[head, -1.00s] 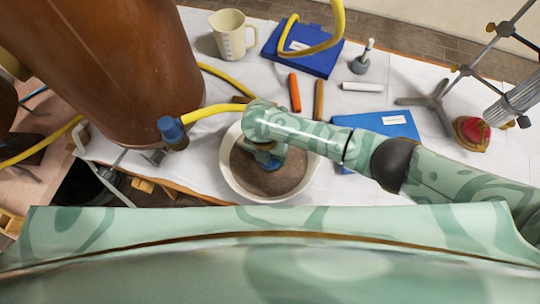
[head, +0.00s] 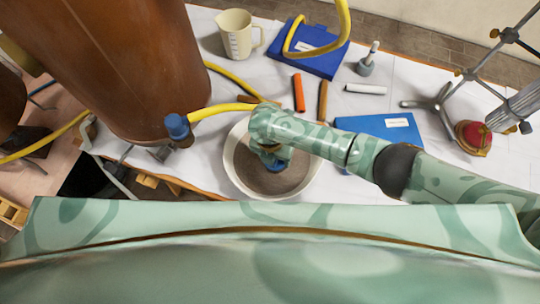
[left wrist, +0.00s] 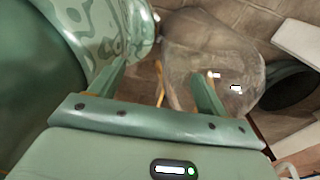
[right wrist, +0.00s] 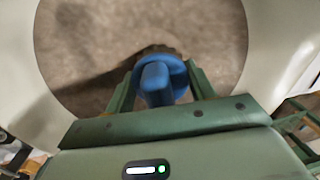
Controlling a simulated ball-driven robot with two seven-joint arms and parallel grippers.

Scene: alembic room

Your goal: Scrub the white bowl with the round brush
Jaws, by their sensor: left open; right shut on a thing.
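The white bowl (head: 231,174) stands on the white-covered table, with a brown-grey inside surface. Its pale wall also shows in the right wrist view (right wrist: 18,62). My right gripper (head: 271,158) is over the bowl, pointing down into it. It is shut on the round brush, whose blue handle and round top (right wrist: 157,80) sit between the fingers in the right wrist view. The brush's underside is hidden, so I cannot tell whether it touches the bowl. My left gripper (left wrist: 160,88) is open and empty in the left wrist view, away from the bowl; the head view does not show it.
A large brown vessel (head: 120,60) with a blue valve (head: 177,128) and yellow hose (head: 222,108) stands left of the bowl. A measuring jug (head: 237,38), blue books (head: 385,127), markers (head: 299,92) and a metal stand (head: 437,103) lie beyond. A clear glass vessel (left wrist: 225,60) is near my left gripper.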

